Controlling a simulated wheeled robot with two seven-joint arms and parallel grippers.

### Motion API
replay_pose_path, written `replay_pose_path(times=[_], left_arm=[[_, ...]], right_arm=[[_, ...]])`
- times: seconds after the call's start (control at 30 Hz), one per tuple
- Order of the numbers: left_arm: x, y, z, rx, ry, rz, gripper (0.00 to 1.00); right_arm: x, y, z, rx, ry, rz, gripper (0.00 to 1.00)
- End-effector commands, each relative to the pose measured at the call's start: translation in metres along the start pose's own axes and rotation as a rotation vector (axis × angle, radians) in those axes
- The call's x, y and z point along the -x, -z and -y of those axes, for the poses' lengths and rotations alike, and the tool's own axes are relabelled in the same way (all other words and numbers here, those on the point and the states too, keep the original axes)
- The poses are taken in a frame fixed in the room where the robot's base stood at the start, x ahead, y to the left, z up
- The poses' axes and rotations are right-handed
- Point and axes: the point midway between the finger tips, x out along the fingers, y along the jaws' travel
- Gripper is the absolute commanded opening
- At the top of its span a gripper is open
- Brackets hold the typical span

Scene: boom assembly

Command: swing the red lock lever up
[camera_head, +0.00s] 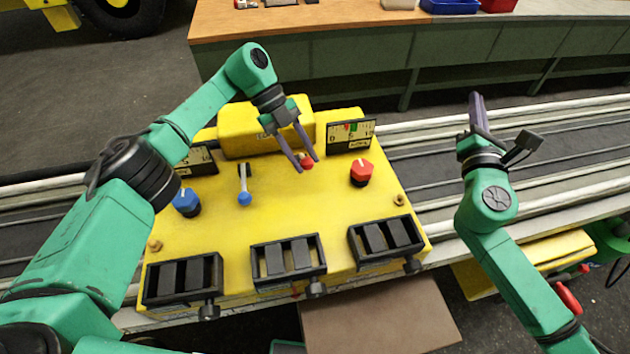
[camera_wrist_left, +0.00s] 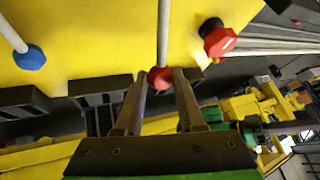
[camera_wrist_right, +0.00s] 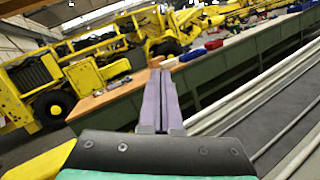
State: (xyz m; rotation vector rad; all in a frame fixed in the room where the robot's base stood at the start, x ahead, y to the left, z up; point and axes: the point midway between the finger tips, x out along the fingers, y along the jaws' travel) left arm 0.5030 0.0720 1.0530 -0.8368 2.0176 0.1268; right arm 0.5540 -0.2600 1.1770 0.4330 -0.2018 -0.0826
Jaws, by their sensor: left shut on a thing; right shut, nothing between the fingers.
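The red lock lever has a red ball knob (camera_head: 307,163) and stands on the yellow control panel (camera_head: 280,215). My left gripper (camera_head: 307,166) is shut on the knob, with one finger on each side. In the left wrist view the red ball (camera_wrist_left: 160,78) sits between the fingertips, with its grey rod (camera_wrist_left: 163,35) running to the panel. The head view mostly hides the rod behind the fingers. My right gripper (camera_head: 477,98) is shut and empty, held well right of the panel. Its closed fingers (camera_wrist_right: 160,95) show in the right wrist view.
A blue-tipped lever (camera_head: 244,199) and a blue dial (camera_head: 186,202) are left of the red lever. A red dial (camera_head: 361,173) is close on its right, below a gauge (camera_head: 351,135). Several black pedal frames (camera_head: 288,258) line the front edge. A workbench (camera_head: 330,20) stands behind.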

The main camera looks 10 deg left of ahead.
Motion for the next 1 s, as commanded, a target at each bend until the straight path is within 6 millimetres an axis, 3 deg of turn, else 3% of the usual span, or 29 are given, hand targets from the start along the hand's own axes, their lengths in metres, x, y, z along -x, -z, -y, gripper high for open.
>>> replay_pose_path(times=[0.03,0.17,0.2,0.3,0.4,0.5,0.67,1.0], left_arm=[[0.001,0.0,0.0,0.0,0.002,0.001,0.0],[0.0,0.0,0.0,0.0,0.002,0.001,0.0],[0.0,-0.001,0.0,0.0,0.001,0.001,0.0],[0.0,-0.001,0.0,0.001,0.001,0.002,0.0],[0.0,-0.001,0.0,0.001,0.001,0.001,0.0],[0.0,0.0,0.0,0.001,0.0,0.001,0.0],[0.0,0.0,0.0,0.001,0.0,0.0,0.0],[0.0,0.0,-0.001,0.001,-0.001,0.0,0.0]], right_arm=[[0.017,0.029,-0.009,0.052,-0.025,-0.059,0.0],[0.081,0.105,-0.043,0.221,-0.137,-0.219,0.0],[0.108,0.127,-0.056,0.274,-0.183,-0.271,0.0],[0.18,0.169,-0.094,0.394,-0.318,-0.38,0.0],[0.238,0.186,-0.126,0.474,-0.429,-0.438,0.0],[0.265,0.189,-0.143,0.515,-0.488,-0.455,0.0],[0.263,0.195,-0.15,0.529,-0.503,-0.454,0.0],[0.207,0.231,-0.174,0.527,-0.502,-0.454,0.0]])
